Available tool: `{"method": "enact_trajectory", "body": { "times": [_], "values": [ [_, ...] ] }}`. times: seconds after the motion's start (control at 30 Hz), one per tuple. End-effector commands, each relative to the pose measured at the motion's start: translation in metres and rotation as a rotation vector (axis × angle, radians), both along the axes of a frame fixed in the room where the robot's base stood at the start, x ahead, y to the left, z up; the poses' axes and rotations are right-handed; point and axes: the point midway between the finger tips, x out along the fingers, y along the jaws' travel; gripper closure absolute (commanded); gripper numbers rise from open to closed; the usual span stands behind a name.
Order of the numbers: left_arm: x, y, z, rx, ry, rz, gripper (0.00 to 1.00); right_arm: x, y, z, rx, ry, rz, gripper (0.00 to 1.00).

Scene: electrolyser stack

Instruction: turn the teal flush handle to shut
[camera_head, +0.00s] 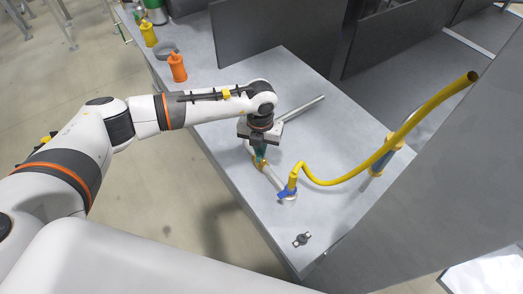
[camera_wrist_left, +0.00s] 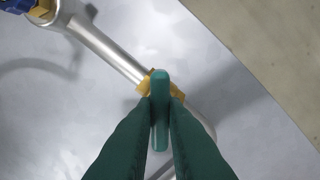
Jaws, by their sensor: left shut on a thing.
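The teal flush handle (camera_wrist_left: 161,88) sits on a yellow valve body (camera_wrist_left: 146,84) on a silver pipe (camera_wrist_left: 105,45). In the left wrist view the handle points up and down the picture, at a slant across the pipe. My left gripper (camera_wrist_left: 161,108) has its two dark green fingers shut on the handle, one on each side. In the head view the left gripper (camera_head: 260,154) reaches down to the valve on the bench, and its fingers mostly hide the handle. The right gripper is not in view.
A yellow hose (camera_head: 335,182) rises from a fitting with a blue lever (camera_head: 287,193), close right of the left gripper. A loose silver rod (camera_head: 302,108) lies behind. A small metal part (camera_head: 301,239) lies near the corner. Orange (camera_head: 177,69) and yellow (camera_head: 148,34) bottles stand farther back.

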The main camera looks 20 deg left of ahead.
Motion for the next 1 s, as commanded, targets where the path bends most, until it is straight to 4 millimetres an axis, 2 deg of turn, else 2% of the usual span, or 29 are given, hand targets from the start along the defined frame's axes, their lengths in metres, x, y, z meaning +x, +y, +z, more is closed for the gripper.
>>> {"method": "enact_trajectory", "body": {
  "times": [0.03,0.3,0.77,1.0],
  "values": [
    [0.000,0.000,-0.003,0.000,0.000,-0.044,1.00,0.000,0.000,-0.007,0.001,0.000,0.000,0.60],
    [0.000,0.000,-0.003,0.000,0.001,-0.278,1.00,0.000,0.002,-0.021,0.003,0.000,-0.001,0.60],
    [0.000,0.000,-0.001,0.000,0.000,-0.339,1.00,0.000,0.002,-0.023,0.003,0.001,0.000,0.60],
    [0.000,0.000,-0.003,0.000,0.000,-0.520,1.00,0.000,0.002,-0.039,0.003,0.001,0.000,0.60]
  ]
}}
